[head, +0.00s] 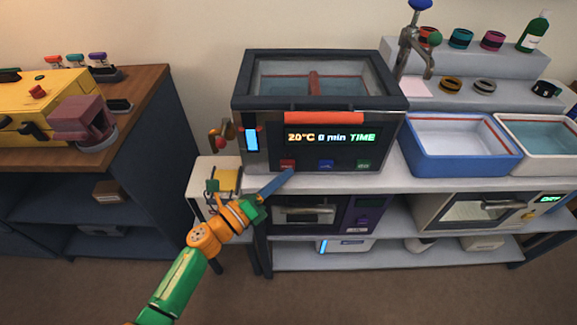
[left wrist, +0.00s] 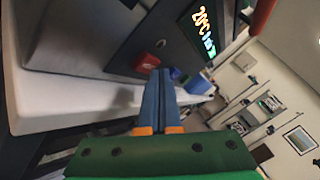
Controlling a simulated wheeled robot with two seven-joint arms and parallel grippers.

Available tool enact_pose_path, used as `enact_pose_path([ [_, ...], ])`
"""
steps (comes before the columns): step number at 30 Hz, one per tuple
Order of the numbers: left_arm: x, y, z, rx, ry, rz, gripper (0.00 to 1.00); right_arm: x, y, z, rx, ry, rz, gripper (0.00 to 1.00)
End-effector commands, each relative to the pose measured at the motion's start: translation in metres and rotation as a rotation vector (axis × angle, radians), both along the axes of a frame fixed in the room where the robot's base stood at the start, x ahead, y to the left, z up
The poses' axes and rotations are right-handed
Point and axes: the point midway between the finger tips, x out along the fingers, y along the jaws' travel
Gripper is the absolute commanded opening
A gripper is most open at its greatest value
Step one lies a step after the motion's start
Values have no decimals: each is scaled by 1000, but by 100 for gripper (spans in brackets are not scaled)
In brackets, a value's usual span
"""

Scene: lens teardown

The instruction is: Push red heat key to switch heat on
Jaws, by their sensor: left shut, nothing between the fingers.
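The red heat key (head: 287,162) is at the left of the key row on the front of the dark bath unit (head: 345,155). It also shows in the left wrist view (left wrist: 147,62), just beyond my fingertips. My left gripper (head: 291,171) is shut and empty, its blue fingers pointing up at the red key. In the left wrist view the closed fingers (left wrist: 160,74) end close to the key; I cannot tell whether they touch it. The display (head: 330,137) reads 20°C, 0 min, TIME. My right gripper is not in view.
A blue key (head: 326,165) and a green key (head: 364,164) sit to the right of the red one. A blue basin (head: 462,165) stands right of the unit. A shelf edge (head: 390,184) runs below the keys. A yellow box (head: 45,110) sits on the left bench.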

Motion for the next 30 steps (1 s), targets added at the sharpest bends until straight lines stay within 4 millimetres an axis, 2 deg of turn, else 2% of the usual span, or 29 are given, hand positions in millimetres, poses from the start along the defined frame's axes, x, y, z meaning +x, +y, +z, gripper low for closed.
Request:
enact_pose_path([
  [6,8,0,-1,1,-1,-1,0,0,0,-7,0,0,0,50],
  [14,9,0,0,0,0,0,0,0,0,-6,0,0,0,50],
  [28,-1,0,0,1,1,1,0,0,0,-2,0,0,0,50],
  [30,-7,0,2,0,1,-1,0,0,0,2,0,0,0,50],
])
